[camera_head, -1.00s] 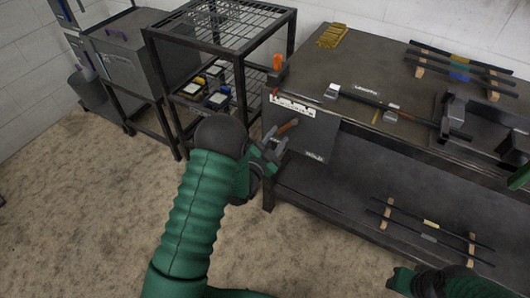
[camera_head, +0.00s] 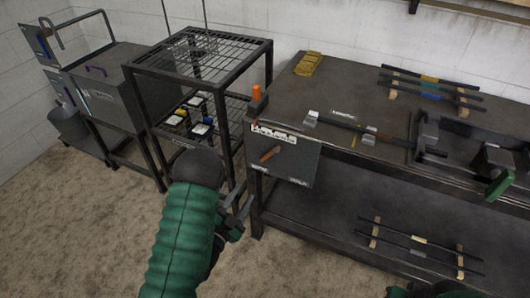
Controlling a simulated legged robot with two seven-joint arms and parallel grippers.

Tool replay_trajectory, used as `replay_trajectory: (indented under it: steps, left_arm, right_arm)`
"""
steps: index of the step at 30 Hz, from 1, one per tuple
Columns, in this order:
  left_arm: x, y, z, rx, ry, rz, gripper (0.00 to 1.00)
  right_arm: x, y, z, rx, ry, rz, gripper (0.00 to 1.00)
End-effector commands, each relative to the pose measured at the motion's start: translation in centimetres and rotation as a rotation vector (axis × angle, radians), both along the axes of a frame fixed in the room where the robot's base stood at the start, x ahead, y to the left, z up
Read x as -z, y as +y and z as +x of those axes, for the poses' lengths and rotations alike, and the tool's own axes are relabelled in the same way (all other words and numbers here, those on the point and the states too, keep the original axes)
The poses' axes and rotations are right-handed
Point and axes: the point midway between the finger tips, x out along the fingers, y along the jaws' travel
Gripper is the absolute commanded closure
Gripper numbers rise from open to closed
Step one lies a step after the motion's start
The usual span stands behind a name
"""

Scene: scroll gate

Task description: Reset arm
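My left gripper (camera_head: 240,207) is at the end of the green sleeved arm that comes in from the lower left. It is in front of the workbench's left corner, below and left of a dark panel with an orange-brown handle (camera_head: 270,154), and apart from that handle. Its fingers look spread with nothing between them. Of my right arm, only a small green and black part shows at the bottom right edge; its gripper fingers cannot be made out there.
A dark workbench (camera_head: 345,92) with bars on wooden rests (camera_head: 430,84) and a metal jig fills the right. A wire-top rack (camera_head: 205,58), a grey box (camera_head: 115,88) and a bucket (camera_head: 68,124) stand left. The floor (camera_head: 90,225) at lower left is clear.

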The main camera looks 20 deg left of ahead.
Motion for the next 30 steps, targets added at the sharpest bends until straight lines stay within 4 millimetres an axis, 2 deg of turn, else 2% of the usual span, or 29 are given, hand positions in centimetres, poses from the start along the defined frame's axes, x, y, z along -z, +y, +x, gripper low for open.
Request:
replay_trajectory:
  steps: [5, 10, 13, 17, 20, 29, 30]
  left_arm:
    - [0.2, -0.2, 0.8, -0.005, 0.052, -0.014, 0.64]
    - [1.2, -0.9, 2.6, -0.058, 0.32, -0.109, 0.64]
    - [1.9, -1.7, 1.7, -0.121, 0.527, -0.196, 0.64]
    - [2.0, -3.2, -1.5, -0.214, 0.774, -0.307, 0.64]
    - [1.6, -4.4, -4.6, -0.279, 0.929, -0.376, 0.64]
    - [-1.1, -8.0, -14.7, -0.442, 1.291, -0.508, 0.64]
    - [-3.6, -8.0, -14.9, -0.448, 1.3, -0.511, 0.64]
  right_arm:
    - [0.0, 0.0, 0.0, 0.0, 0.0, 0.0, 0.64]
    - [0.0, 0.0, 0.0, 0.0, 0.0, 0.0, 0.64]
    - [0.0, 0.0, 0.0, 0.0, 0.0, 0.0, 0.64]
    - [0.0, 0.0, 0.0, 0.0, 0.0, 0.0, 0.64]
    - [0.0, 0.0, 0.0, 0.0, 0.0, 0.0, 0.64]
    - [0.0, 0.0, 0.0, 0.0, 0.0, 0.0, 0.64]
    - [-2.5, 0.0, 0.0, 0.0, 0.002, 0.0, 0.64]
